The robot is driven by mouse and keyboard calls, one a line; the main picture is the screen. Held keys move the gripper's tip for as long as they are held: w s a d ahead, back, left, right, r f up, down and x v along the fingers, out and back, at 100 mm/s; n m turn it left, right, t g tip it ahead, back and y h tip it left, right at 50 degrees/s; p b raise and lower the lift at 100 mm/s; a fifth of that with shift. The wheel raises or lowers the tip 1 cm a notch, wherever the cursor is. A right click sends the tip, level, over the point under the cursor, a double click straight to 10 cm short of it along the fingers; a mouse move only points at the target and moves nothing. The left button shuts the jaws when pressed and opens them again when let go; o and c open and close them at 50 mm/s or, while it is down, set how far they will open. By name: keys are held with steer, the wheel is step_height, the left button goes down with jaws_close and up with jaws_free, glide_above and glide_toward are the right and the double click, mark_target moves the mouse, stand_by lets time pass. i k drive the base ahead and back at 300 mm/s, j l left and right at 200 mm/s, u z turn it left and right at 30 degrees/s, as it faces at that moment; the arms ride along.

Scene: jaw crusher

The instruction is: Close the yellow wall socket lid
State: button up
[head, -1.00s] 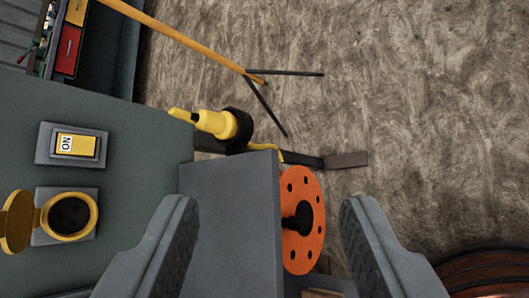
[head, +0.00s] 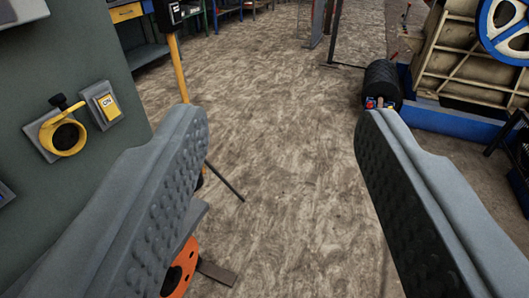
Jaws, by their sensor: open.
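The yellow wall socket (head: 66,138) is at the left on the grey-green panel. It has a yellow ring around a dark opening on a grey plate. A small dark piece (head: 62,102) stands out at its upper edge. I cannot clearly tell the lid from the ring at this angle. My gripper (head: 283,118) is open and empty, its two grey fingers wide apart in front of the view. It is well to the right of the socket and apart from it.
A yellow ON switch (head: 108,103) is just right of the socket. A yellow post (head: 178,70) stands beyond the panel. An orange disc (head: 180,268) is low behind the left finger. A machine with a blue wheel (head: 505,28) is at upper right. The middle floor is clear.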

mark_target(58, 100)
steer(key=u, duration=0.9)
steer(key=k+l+z, duration=0.15)
steer(key=l+z, duration=0.15)
steer(key=l, duration=0.2)
